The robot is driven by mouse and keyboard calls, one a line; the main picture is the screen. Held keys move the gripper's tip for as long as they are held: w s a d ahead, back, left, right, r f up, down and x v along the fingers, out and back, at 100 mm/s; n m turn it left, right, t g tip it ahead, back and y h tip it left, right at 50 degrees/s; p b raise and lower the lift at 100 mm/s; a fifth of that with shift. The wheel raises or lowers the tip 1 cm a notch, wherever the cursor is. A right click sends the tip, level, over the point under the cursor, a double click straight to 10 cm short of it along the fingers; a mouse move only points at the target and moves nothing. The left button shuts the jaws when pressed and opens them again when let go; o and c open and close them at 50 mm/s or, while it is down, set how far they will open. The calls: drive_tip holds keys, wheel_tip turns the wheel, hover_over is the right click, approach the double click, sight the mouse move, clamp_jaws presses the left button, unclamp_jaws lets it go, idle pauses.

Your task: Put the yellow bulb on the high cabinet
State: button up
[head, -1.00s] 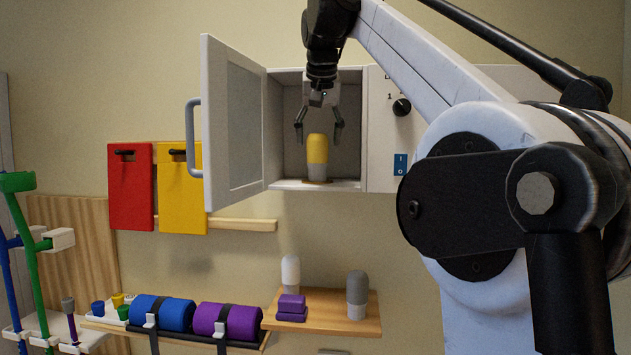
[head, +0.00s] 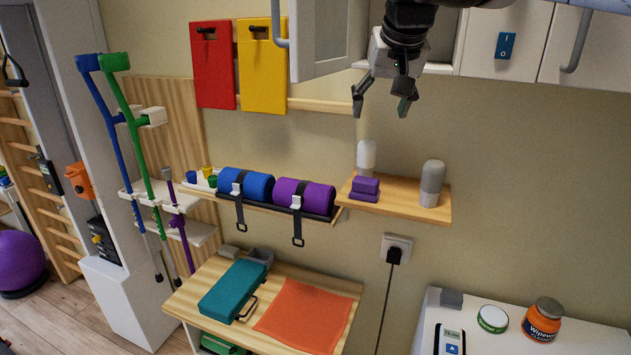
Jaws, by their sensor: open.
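My gripper (head: 381,108) is open and empty at the top of the head view, in front of the wall and below the open part of the high cabinet (head: 441,69). Only the cabinet's lower part shows. Its left door (head: 325,45) stands open. The yellow bulb is not visible now; the cabinet's inside is mostly out of frame and behind my arm. A white bulb (head: 366,158) and a grey bulb (head: 432,182) stand upright on the wooden wall shelf (head: 400,202), below my gripper and apart from it.
Purple blocks (head: 364,189) lie on that shelf. Blue (head: 246,184) and purple (head: 304,196) rolls lie on a rack to its left. Red (head: 212,68) and yellow (head: 262,68) boards hang on the wall. A teal case (head: 233,289) and an orange cloth (head: 304,316) lie on the table below.

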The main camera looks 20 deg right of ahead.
drive_tip(key=s+a+f, duration=0.2)
drive_tip(key=s+f, duration=0.4)
drive_tip(key=f, duration=0.3)
drive_tip(key=s+a+f+n+y, duration=0.1)
drive_tip(key=s+a+f, duration=0.2)
drive_tip(key=s+f, duration=0.3)
drive_tip(key=s+a+f+n, duration=0.1)
drive_tip(key=s+f, duration=0.5)
drive_tip(key=f, duration=0.6)
drive_tip(key=shift+s+a+f+t, duration=0.3)
drive_tip(key=shift+s+a+f, duration=0.05)
drive_tip(key=shift+a, duration=0.35)
